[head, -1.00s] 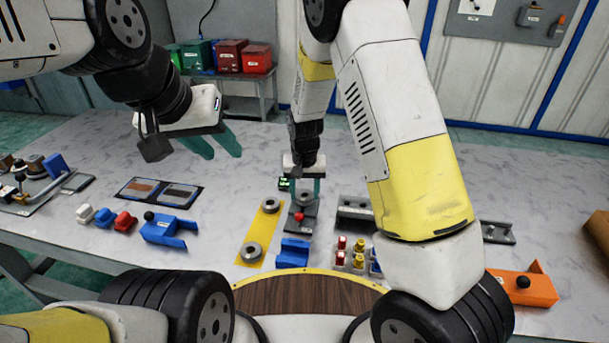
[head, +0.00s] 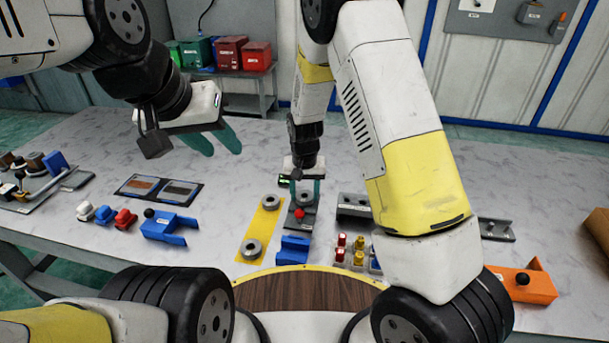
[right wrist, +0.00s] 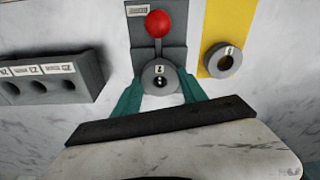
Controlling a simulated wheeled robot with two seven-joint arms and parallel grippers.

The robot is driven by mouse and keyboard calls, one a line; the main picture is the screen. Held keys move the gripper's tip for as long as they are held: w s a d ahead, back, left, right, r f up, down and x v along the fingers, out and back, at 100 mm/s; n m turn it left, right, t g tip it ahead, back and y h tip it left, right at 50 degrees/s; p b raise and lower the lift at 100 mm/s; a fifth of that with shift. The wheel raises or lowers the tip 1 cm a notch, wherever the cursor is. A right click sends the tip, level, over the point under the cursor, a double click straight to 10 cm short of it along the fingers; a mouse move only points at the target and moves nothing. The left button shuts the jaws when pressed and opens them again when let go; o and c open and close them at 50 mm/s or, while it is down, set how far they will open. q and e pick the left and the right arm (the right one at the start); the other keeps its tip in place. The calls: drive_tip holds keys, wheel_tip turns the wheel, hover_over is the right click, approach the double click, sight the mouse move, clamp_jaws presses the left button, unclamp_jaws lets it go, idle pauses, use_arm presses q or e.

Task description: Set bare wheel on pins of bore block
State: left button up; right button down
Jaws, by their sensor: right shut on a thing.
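A grey wheel with a central hole (right wrist: 160,76) sits between the teal fingers of my right gripper (right wrist: 158,98), which is shut on it; in the head view my right gripper (head: 305,190) is over the grey block. This grey block with a red ball knob (right wrist: 157,45), likely the bore block, also shows in the head view (head: 300,222). Small light and dark spots show in the wheel's hole; I cannot tell whether the wheel rests on pins. My left gripper (head: 213,142) is open and empty above the table at the left.
A blue block (head: 292,250) stands in front, and a grey holed block (right wrist: 45,84) lies on the other side. Small red and yellow parts (head: 350,250) stand nearby.

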idle(0.3)
drive_tip(key=c, duration=0.6)
unclamp_jaws()
drive_tip(key=shift+o, duration=0.2)
drive_tip(key=shift+f, duration=0.1)
drive_tip(key=shift+r, duration=3.55)
